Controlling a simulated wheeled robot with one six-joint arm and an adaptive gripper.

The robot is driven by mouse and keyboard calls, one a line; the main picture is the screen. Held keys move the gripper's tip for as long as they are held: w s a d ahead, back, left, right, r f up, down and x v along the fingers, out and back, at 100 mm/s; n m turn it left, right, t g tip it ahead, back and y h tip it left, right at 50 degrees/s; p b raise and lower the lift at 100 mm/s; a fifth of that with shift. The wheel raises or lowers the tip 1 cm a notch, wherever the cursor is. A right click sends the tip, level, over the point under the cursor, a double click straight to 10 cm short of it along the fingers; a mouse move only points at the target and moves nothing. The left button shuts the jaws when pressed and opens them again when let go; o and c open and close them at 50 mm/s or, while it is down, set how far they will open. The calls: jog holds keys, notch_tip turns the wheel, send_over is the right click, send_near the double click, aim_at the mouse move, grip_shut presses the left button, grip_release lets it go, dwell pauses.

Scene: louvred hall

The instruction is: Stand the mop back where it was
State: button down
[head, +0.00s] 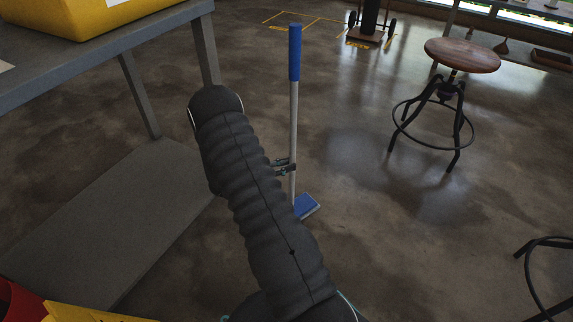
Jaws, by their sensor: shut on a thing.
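The mop (293,110) stands roughly upright in the middle of the head view. It has a blue grip at the top, a pale grey pole and a flat blue head (307,205) low down. My gripper (290,167) is shut on the pole, in its lower half. My own dark, ribbed arm covers much of the gripper and part of the area left of the mop head. I cannot tell whether the mop head touches the floor.
A grey table (105,45) with a low shelf (110,215) stands at left, bearing a yellow bin (60,22). A wooden-topped stool (462,56) is at right. Yellow floor markings (320,20) and a hand truck (369,22) lie beyond.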

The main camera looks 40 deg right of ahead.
jog(key=shift+f+b, duration=0.45)
jog(key=shift+f, duration=0.15)
dwell(0.6)
jog(key=c, duration=0.9)
grip_release()
jog(key=shift+c, duration=0.2)
jog(key=v, duration=1.2)
jog(key=s+a+f+m+g+y, duration=0.1)
jog(key=s+f+m+y, duration=0.15)
jog(key=s+f, duration=0.2)
jog(key=s+a+r+m+g+y, duration=0.2)
jog(key=s+a+r+m+y, duration=0.2)
jog(key=s+a+y, duration=0.15)
jog(key=s+a+r+m+t+y+p, duration=0.2)
jog(key=s+a+r+t+y, duration=0.1)
jog(key=r, duration=0.9)
jog(key=s+a+r+m+t+y+p, duration=0.2)
jog(key=s+r, duration=0.5)
jog(key=r, duration=0.6)
jog(key=s+a+r+m+t+y+p, duration=0.3)
jog(key=r+t, duration=0.5)
jog(key=r, duration=0.4)
jog(key=s+a+m+y, duration=0.1)
jog(key=s+a, duration=0.1)
jog(key=a, duration=0.1)
jog(key=shift+a+r, duration=0.2)
jog(key=shift+r, duration=0.05)
